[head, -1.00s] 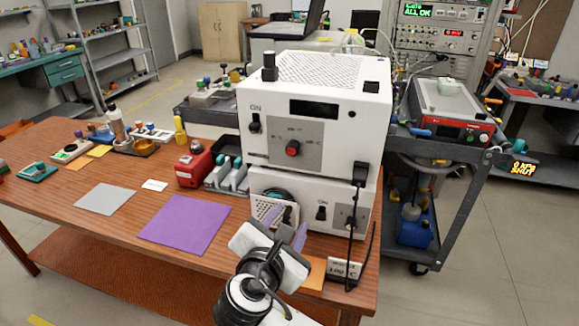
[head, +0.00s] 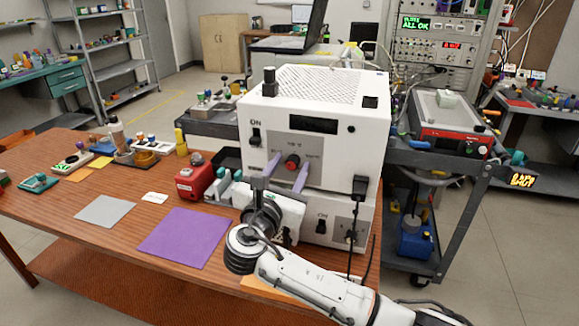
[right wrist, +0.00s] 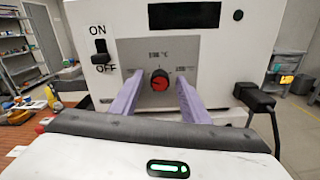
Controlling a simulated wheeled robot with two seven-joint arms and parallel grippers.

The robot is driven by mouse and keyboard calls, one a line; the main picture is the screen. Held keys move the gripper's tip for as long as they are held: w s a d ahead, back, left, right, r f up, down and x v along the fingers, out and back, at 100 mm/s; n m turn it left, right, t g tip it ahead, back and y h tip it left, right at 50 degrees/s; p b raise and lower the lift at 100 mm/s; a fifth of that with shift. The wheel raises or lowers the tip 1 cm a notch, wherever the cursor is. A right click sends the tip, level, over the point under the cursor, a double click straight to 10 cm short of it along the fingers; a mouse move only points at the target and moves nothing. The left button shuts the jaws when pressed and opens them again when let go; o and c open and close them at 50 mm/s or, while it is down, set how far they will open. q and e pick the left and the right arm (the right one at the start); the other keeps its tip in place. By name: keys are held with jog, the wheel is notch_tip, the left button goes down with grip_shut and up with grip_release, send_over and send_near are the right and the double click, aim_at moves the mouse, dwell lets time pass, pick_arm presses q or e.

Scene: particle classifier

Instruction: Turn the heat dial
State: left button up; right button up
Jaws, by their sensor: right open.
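The heat dial is a red knob (head: 292,162) on the grey panel of the upper white machine (head: 340,150). In the right wrist view the red dial (right wrist: 159,80) shows between my fingers, with a light pointer mark and a temperature scale around it. My right gripper (head: 288,164) is open, its two purple fingers reaching towards the panel on either side of the dial. The fingers look apart from the dial; whether the tips touch the panel I cannot tell. An ON/OFF switch (right wrist: 101,50) is left of the panel. My left gripper is not in view.
A second white machine (head: 320,215) stands below, partly hidden by my right arm. A black plug with a cable (head: 360,188) hangs at the right. A red box (head: 194,178) and a purple mat (head: 185,236) lie on the wooden table, left of my arm.

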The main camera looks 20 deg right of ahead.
jog(key=shift+w+d, duration=0.1)
jog(key=c, duration=1.1)
jog(key=shift+o, duration=0.2)
